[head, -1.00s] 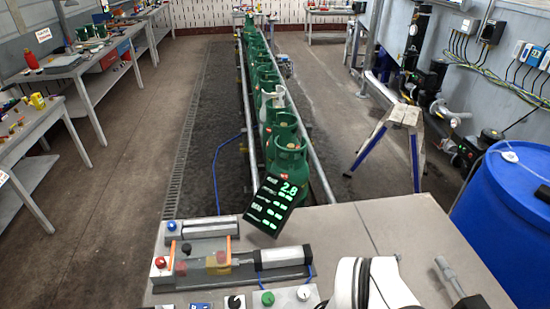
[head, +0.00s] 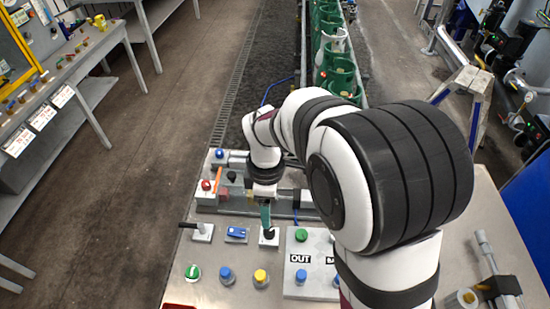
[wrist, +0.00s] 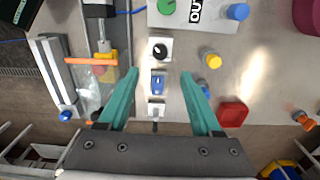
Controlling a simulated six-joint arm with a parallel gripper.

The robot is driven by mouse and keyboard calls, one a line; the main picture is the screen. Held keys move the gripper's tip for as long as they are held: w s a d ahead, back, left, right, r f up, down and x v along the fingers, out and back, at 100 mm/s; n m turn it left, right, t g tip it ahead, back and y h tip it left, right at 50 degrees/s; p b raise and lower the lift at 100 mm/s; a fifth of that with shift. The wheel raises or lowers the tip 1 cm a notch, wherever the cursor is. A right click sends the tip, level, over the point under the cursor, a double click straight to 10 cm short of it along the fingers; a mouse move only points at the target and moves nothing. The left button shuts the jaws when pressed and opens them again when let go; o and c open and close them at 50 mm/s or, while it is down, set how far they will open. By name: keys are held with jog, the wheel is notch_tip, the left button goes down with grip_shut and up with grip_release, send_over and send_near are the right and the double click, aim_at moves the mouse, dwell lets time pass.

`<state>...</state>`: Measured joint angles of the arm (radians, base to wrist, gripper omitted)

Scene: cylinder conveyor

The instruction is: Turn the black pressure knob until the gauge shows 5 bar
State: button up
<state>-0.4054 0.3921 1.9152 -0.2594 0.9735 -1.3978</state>
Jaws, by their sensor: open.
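The black knob (wrist: 160,50) sits on a small white square plate on the bench. In the head view the knob (head: 268,233) is partly covered by the fingers. My gripper (head: 265,213) has teal fingers and points down just over the knob. In the wrist view my gripper (wrist: 158,74) is open and empty, its tips either side of the blue switch plate, with the knob just beyond them. I cannot tell whether a finger touches the knob. The gauge display does not show now, so its present reading cannot be seen.
A blue switch (head: 236,233) and a black lever (head: 200,229) stand left of the knob. An OUT button box (head: 311,262) is at its right. Blue and yellow buttons (head: 260,278) are in front. A cylinder mechanism (wrist: 65,72) lies beside the plates. Green gas bottles (head: 340,75) line the conveyor.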

aim_at(269, 232)
notch_tip(269, 232, down, 10)
jog(key=shift+f, duration=0.2)
grip_shut()
